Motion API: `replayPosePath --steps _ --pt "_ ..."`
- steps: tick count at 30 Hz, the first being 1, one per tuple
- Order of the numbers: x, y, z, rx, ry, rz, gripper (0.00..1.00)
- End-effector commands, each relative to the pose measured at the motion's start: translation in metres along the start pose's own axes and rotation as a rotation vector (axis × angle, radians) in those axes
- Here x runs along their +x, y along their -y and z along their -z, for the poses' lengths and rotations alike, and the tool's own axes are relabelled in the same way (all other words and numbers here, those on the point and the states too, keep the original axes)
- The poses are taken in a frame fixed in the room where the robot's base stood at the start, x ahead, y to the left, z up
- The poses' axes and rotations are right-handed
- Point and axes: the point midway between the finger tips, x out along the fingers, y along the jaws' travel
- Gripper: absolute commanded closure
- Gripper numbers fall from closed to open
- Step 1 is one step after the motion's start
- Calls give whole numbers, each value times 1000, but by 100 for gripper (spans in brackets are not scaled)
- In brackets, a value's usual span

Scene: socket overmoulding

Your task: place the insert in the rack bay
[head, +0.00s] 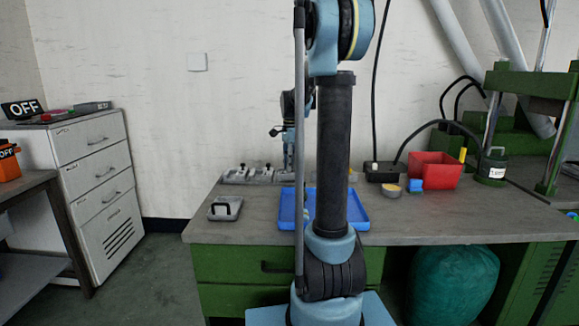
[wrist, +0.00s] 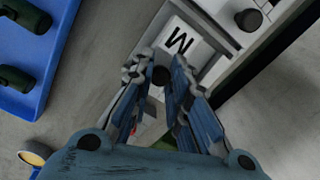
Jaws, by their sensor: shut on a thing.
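My gripper (wrist: 157,68) is shut on an insert (wrist: 161,77), which shows as a dark round end between the fingertips in the wrist view. The rest of the insert is hidden by the fingers. The grey rack (wrist: 217,66) lies just beyond the fingertips, with a white letter plate (wrist: 180,42) close by. I cannot tell whether the insert touches the rack. In the head view my gripper (head: 288,163) is over the rack (head: 236,177) at the back of the bench, partly hidden by my arm.
A blue tray (wrist: 38,45) holds dark green pieces; it also shows on the bench in the head view (head: 351,210). Another black knob (wrist: 249,19) stands on the rack. A grey handled block (head: 225,208) sits front left. A red bin (head: 434,171) stands at right.

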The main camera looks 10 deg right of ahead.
Motion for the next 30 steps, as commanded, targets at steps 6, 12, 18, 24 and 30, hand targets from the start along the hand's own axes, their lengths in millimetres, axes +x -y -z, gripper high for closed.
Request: replayPosePath --steps 6,12,18,24,30 --pt "4 -1 1 2 -3 0 80" --pt "3 -1 1 1 -2 0 63" --pt "2 0 0 0 -2 0 63" --pt "-10 0 0 0 -2 0 63" --pt "-41 0 -1 -1 -2 0 63"
